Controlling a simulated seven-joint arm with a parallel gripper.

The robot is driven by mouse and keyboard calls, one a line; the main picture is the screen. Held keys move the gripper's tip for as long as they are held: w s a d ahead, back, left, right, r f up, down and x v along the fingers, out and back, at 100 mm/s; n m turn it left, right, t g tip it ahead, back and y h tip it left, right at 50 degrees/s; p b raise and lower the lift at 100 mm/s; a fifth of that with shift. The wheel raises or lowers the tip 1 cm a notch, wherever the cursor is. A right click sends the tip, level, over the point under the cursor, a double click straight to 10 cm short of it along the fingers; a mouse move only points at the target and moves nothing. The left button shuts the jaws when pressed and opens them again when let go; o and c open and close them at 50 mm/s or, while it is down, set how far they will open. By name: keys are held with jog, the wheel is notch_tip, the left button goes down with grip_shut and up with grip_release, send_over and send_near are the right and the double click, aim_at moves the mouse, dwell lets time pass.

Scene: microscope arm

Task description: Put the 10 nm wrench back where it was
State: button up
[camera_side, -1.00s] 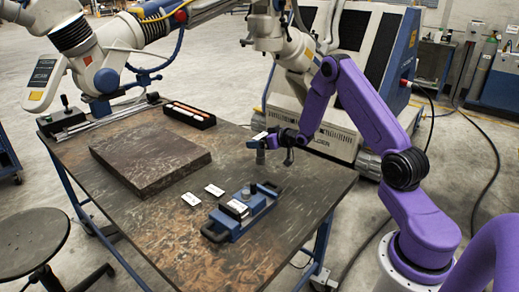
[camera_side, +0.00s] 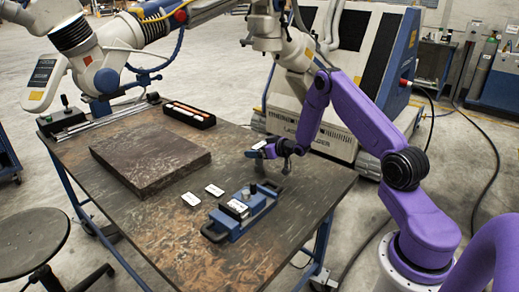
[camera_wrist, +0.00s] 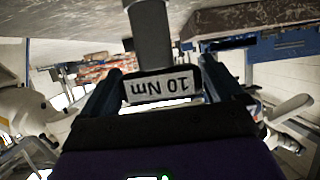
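My gripper (camera_side: 272,149) is shut on the wrench labelled "10 Nm" (camera_wrist: 158,87). The label reads upside down between my two fingers in the wrist view, and a grey cylindrical part sticks out beyond it. In the side view the held wrench (camera_side: 253,153) is small, tilted, and in the air over the right part of the table. A blue fixture (camera_side: 243,215) with handles and a white label lies on the table in front of it, apart from it. Two white labels, the left one (camera_side: 191,199) and the right one (camera_side: 214,190), lie flat left of the fixture.
A dark thick slab (camera_side: 150,160) lies on the table (camera_side: 160,240) at left. A black tray (camera_side: 189,115) with orange-topped items stands at the back edge. A white machine arm hangs above the back of the table. The front of the table is clear.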

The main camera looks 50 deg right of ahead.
jog(key=shift+r, duration=0.2)
jog(key=v, duration=1.2)
jog(key=a+r+n+g+y, duration=0.2)
jog(key=a+r+n+g, duration=0.1)
jog(key=a, duration=0.9)
jog(key=s+a+r+n+g, duration=0.35)
jog(key=s+a, duration=0.45)
jog(key=a, duration=0.5)
jog(key=s+a+r+n+g, duration=0.1)
jog(key=s+r+n+g, duration=0.1)
jog(key=s, duration=1.1)
jog(key=s+a+r+n+g+h, duration=0.1)
jog(key=s+a+r+n+g, duration=0.1)
jog(key=s, duration=1.1)
jog(key=r+n+g, duration=0.1)
jog(key=n+g, duration=0.1)
jog(key=g, duration=0.1)
jog(key=shift+a+r+h, duration=0.15)
jog(key=shift+r+h, duration=0.1)
jog(key=shift+h, duration=0.05)
